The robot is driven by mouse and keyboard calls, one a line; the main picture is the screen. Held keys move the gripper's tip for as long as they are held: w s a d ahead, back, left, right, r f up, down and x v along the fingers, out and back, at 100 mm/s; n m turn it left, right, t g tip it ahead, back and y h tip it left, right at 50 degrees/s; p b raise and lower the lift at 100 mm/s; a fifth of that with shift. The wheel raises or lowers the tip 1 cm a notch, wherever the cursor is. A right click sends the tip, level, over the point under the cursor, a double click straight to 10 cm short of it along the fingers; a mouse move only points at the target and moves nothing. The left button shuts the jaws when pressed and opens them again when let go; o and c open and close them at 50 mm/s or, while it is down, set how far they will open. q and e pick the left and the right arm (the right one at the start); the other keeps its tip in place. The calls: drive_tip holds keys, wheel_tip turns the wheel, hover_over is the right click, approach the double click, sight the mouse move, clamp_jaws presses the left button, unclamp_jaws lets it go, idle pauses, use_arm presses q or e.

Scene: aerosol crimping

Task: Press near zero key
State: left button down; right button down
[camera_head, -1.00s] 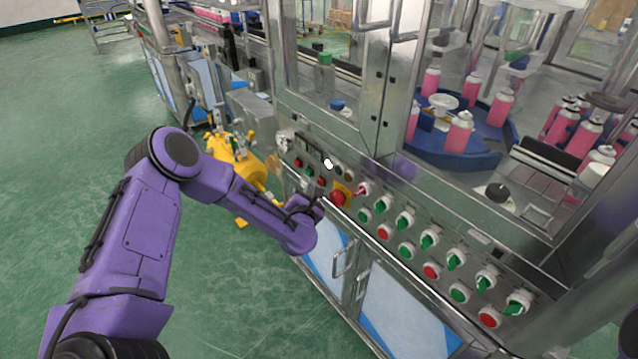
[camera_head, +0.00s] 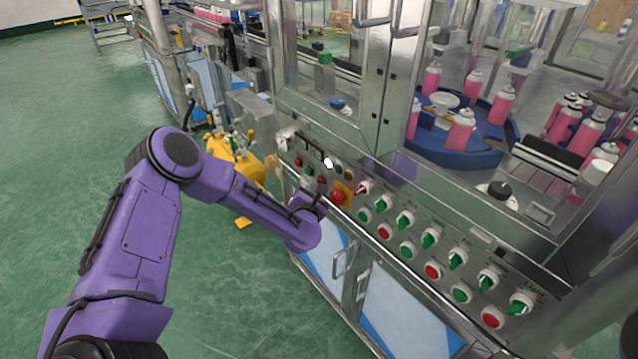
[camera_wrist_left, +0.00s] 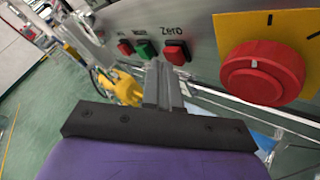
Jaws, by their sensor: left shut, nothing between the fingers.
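The Zero key is a red push button under the label "Zero" in the left wrist view (camera_wrist_left: 176,50). In the head view the Zero key (camera_head: 321,181) is small and close to my gripper's tip. My left gripper (camera_wrist_left: 160,72) is shut and empty, its fingers together and pointing at the panel. Its fingertips appear just below and slightly left of the Zero key in the wrist view. I cannot tell whether they touch the panel. In the head view my left gripper (camera_head: 319,195) is partly hidden by its wrist. My right gripper is not in view.
A large red knob (camera_wrist_left: 263,72) on a yellow plate is right of the Zero key. A green button (camera_wrist_left: 143,49) and another red button (camera_wrist_left: 125,47) are to its left. Several green and red controls line the panel rightward. Pink cans (camera_head: 461,130) stand behind glass.

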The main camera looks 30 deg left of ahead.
use_arm(q)
drive_tip(key=shift+w+d, duration=0.1)
drive_tip(key=shift+w, duration=0.15)
idle(0.5)
drive_tip(key=shift+s+a, duration=0.3)
drive_tip(key=shift+s, duration=0.45)
drive_tip(key=s, duration=0.1)
drive_tip(key=s+a+p, duration=0.1)
drive_tip(key=s, duration=0.1)
drive_tip(key=s+a, duration=0.1)
drive_tip(key=shift+s+p, duration=0.35)
idle(0.3)
